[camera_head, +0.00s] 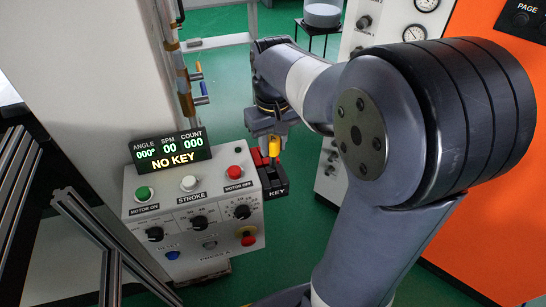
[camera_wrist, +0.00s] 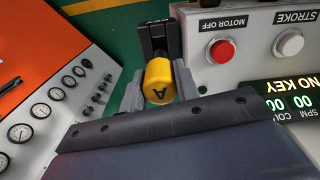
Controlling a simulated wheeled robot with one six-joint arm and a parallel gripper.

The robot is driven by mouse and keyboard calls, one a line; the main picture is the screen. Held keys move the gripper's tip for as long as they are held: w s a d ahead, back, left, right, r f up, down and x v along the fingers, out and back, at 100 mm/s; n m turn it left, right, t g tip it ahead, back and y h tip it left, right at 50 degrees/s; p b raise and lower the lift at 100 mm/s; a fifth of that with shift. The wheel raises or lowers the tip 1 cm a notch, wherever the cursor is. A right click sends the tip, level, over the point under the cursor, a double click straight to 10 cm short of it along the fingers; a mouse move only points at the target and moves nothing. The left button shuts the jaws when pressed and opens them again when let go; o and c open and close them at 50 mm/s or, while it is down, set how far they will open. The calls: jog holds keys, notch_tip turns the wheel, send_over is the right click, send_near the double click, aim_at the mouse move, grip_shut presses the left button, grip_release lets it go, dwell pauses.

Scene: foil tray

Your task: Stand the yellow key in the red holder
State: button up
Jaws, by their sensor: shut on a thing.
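The yellow key (camera_head: 274,147) is upright between the jaws of my gripper (camera_head: 270,140), beside the right side of the control box. In the wrist view, the key's yellow head (camera_wrist: 160,82), marked "A", lies between both fingers of my gripper (camera_wrist: 159,90). The red holder (camera_head: 257,157) shows just left of the key, partly hidden, above a black bracket labelled KEY (camera_head: 278,192). In the wrist view a black part (camera_wrist: 158,35) lies just beyond the key. I cannot tell whether the key's lower end touches the holder.
The control box (camera_head: 140,190) stands left of the key, with buttons and knobs. Its display (camera_head: 171,152) reads "NO KEY". Yellow and blue handled items (camera_head: 200,90) hang on the post behind. Green floor lies between.

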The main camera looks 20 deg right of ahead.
notch_tip(320, 180, up, 3)
jog(key=shift+r, duration=0.15)
jog(key=shift+r+p, duration=2.55)
jog(key=shift+p, duration=0.05)
jog(key=shift+f, duration=0.1)
